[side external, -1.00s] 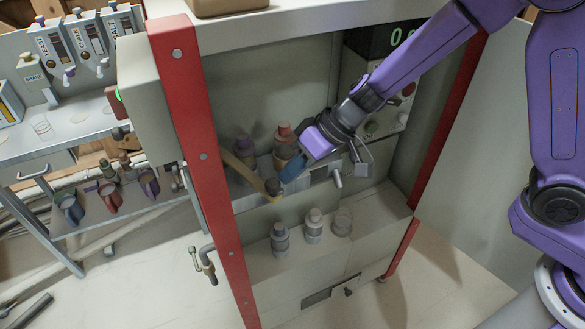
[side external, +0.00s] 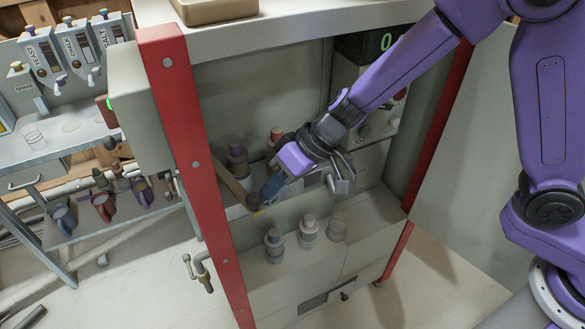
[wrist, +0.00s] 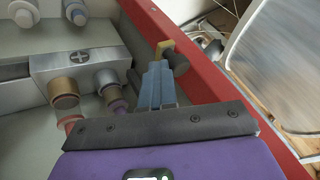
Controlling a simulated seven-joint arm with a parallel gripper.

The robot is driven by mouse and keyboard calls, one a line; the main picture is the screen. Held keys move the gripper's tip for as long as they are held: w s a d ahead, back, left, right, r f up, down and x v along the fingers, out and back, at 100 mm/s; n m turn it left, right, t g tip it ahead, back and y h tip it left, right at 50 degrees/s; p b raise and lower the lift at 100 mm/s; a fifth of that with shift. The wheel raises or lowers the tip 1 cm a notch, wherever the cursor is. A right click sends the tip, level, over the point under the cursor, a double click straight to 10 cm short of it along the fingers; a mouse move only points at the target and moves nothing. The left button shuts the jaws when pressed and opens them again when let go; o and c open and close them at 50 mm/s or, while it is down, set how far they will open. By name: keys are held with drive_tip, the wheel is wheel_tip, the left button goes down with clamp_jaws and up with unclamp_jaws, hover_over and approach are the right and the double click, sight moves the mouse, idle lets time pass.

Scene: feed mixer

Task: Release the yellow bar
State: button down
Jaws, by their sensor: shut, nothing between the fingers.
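In the wrist view, a short yellow piece of the bar (wrist: 163,48) shows beside the knob (wrist: 177,60), just past my fingertips. My gripper (side external: 268,190) is shut and empty, its blue fingers beside the knob in the side view. In the wrist view my gripper (wrist: 158,66) has its fingers together, close to the knob. I cannot tell whether they touch it. The rest of the bar is hidden in the wrist view.
A red post (side external: 196,165) stands close left of the bar. A purple-capped bottle (side external: 237,160) and a red-capped bottle (side external: 277,135) are behind my gripper. Bottles (side external: 308,232) and a clear jar (side external: 337,228) stand on the lower ledge. A metal block (wrist: 80,68) carries nozzles.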

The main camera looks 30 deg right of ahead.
drive_tip(key=d+f+v, duration=0.1)
drive_tip(key=d+v, duration=0.1)
drive_tip(key=v, duration=1)
drive_tip(key=shift+w+d+f, duration=0.25)
drive_tip(key=s+d+f+n+g+h, duration=0.2)
drive_tip(key=s+d+n+h, duration=0.4)
drive_tip(key=s+d, duration=1.5)
drive_tip(key=shift+s+d+n+h, duration=0.35)
drive_tip(key=shift+s+n, duration=0.3)
drive_tip(key=shift+n, duration=0.15)
